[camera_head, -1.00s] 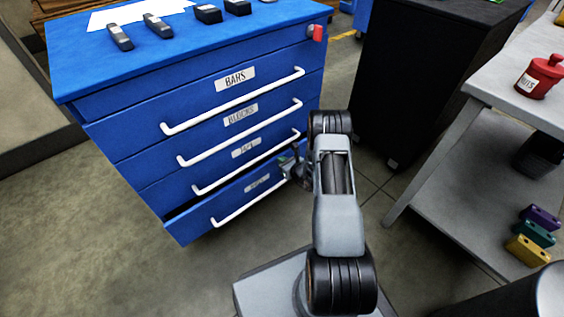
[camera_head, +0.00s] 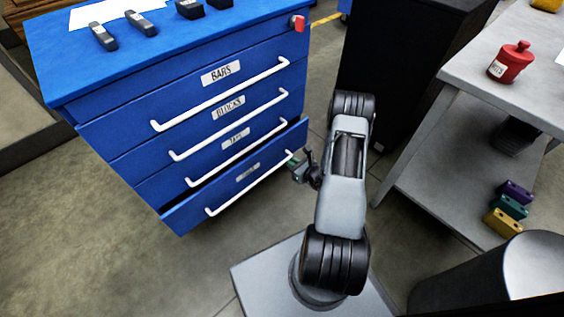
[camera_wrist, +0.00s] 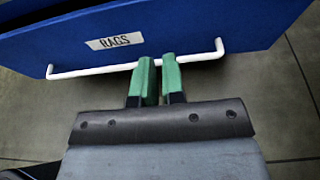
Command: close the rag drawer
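The rag drawer (camera_head: 190,211) is the bottom drawer of the blue cabinet and stands partly pulled out, with a dark gap above its front at the left. Its white bar handle (camera_head: 232,196) and RAGS label (camera_wrist: 114,41) show; the handle (camera_wrist: 95,70) runs across the wrist view. Nothing is held.
The drawers above, BARS (camera_head: 192,88), BLOCKS (camera_head: 200,125) and the one below, look shut. A black cabinet (camera_head: 400,70) stands behind my arm. A grey bench (camera_head: 470,65) with a red pot (camera_head: 511,65) is at the right. Floor in front of the drawers is open.

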